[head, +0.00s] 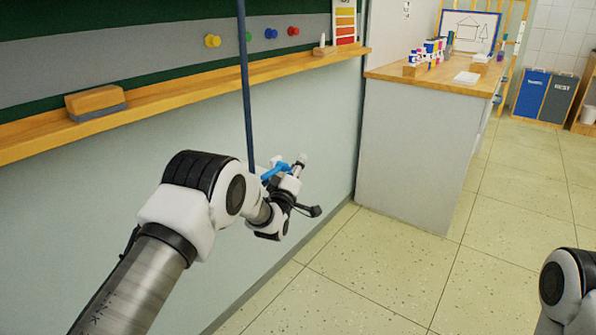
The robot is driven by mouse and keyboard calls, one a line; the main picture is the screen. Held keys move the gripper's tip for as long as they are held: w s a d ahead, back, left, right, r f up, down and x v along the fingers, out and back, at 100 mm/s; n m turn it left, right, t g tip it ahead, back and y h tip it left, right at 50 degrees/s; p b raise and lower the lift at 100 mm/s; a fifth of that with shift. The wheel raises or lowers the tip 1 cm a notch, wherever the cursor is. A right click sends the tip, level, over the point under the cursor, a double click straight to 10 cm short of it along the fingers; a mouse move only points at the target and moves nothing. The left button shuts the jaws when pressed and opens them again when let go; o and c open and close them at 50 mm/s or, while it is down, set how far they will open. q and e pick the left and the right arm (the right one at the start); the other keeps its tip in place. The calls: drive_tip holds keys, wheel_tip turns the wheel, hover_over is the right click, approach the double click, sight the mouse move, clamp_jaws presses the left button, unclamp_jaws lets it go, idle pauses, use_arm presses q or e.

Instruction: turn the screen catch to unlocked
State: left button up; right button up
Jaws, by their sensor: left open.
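My left gripper (306,186) is in the middle of the head view, in front of the pale wall below the chalk ledge. Its fingers are apart, one towards the top and one towards the lower right. A small bright blue lever-like part (273,172) shows right behind the gripper, at the lower end of a thin dark blue vertical rod (246,85). It looks like the screen catch, but the gripper and wrist hide part of it. I cannot tell whether the gripper touches it, nor which setting it is at. Only a piece of my right arm shows at the lower right.
A wooden ledge (210,86) under the green board holds a board eraser (96,102). Coloured magnets sit on the board. A counter (410,150) with paints stands right of the wall. Blue and grey bins (545,97) stand far back. The tiled floor (390,270) is clear.

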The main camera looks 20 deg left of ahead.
use_arm(q)
drive_tip(key=shift+w, duration=0.4)
clamp_jaws()
